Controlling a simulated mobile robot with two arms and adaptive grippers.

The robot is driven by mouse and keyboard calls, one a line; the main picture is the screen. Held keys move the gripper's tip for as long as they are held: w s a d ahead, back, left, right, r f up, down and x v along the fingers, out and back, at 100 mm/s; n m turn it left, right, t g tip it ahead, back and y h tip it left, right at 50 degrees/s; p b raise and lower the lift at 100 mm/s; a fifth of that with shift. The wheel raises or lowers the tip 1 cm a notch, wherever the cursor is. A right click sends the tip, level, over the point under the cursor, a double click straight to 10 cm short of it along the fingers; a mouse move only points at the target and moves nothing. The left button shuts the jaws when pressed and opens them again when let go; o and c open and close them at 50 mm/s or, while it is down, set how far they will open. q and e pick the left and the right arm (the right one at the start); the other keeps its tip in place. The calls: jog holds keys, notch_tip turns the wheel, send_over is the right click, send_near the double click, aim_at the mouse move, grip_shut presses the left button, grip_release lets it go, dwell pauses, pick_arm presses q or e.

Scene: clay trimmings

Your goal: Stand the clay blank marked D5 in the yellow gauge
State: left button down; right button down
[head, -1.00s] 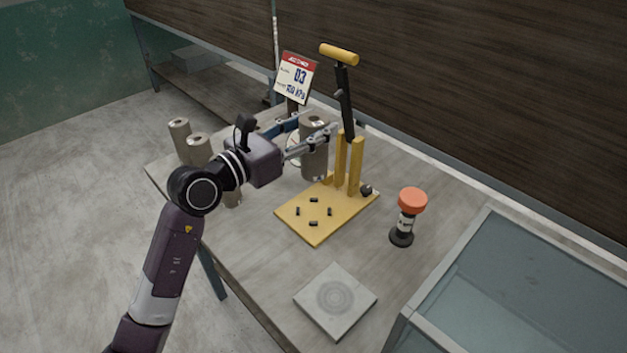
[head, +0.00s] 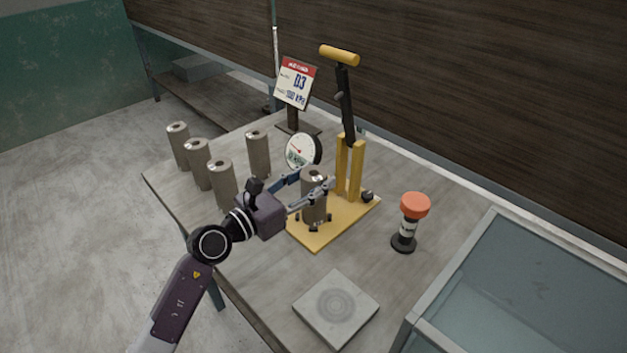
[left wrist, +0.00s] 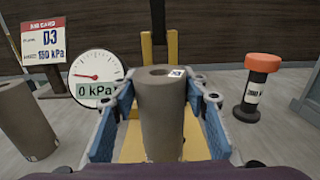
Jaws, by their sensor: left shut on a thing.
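My left gripper (head: 316,181) is shut on a grey-brown clay blank (head: 314,207). The blank is upright over the yellow gauge (head: 350,216), among the small black pegs of its base plate. Its bottom is at or very close to the plate; I cannot tell whether it touches. In the left wrist view the blank (left wrist: 160,118) stands between the blue-sided fingers. A small white tag is on its top, too small to read. The gauge has yellow posts and a black lever with a yellow handle. The round dial (left wrist: 97,78) reads 0 kPa. My right gripper is not in view.
Several other blanks (head: 222,185) stand at the table's left. A card (head: 296,82) behind reads D3 and 150 kPa. An orange-capped black tool (head: 409,222) stands right of the gauge. A grey square plate (head: 336,309) lies in front, and a glassy bin (head: 530,290) is at right.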

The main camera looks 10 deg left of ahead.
pick_arm(q)
jog(key=shift+r, duration=0.15)
jog(key=c, duration=1.1)
grip_release()
jog(key=shift+f, duration=0.2)
jog(key=shift+c, duration=0.2)
jog(key=shift+r, duration=0.2)
jog(key=shift+s+a+f, duration=0.15)
jog(key=shift+s+a, duration=0.05)
jog(key=shift+s, duration=0.1)
jog(key=b+v, duration=0.2)
jog(key=v, duration=0.9)
